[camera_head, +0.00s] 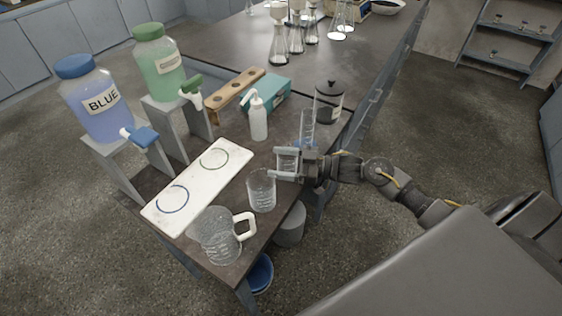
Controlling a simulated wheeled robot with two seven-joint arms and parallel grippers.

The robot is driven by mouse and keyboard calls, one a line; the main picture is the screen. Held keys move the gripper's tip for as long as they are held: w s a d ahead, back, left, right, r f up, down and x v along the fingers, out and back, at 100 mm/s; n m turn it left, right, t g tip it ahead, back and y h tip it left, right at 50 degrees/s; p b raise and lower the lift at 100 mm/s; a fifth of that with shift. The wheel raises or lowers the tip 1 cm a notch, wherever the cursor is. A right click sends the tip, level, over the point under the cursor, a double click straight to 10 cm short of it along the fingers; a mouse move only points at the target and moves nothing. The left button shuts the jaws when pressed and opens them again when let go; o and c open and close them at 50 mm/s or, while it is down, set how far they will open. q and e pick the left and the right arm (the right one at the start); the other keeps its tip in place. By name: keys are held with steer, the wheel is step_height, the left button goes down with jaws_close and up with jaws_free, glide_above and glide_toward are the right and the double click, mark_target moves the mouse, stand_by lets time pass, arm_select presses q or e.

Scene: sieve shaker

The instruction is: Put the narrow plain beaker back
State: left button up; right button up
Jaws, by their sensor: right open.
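A narrow clear beaker (288,161) stands at the table's right edge, between the fingers of my right gripper (275,163). The gripper is open, with one finger on the far side of the beaker and one on the near side; I cannot tell whether either touches it. The fingers and palm hide part of the beaker. A wider clear beaker (262,191) stands just in front, apart from it. A white board (197,189) with two drawn rings, one of them blue, lies to the left with both rings empty. My left gripper is out of view.
A clear jug with a white handle (243,225) stands at the front corner. A measuring cylinder (307,128) and a dark-lidded jar (328,103) stand behind my gripper. A white pump bottle (258,118), a blue dispenser (97,105) and a green dispenser (160,68) stand further left.

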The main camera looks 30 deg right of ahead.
steer(key=shift+r, duration=0.25)
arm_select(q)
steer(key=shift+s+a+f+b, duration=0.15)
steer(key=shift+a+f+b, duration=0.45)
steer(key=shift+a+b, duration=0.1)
arm_select(e)
steer(key=v, duration=1.2)
steer(key=shift+f, duration=0.1)
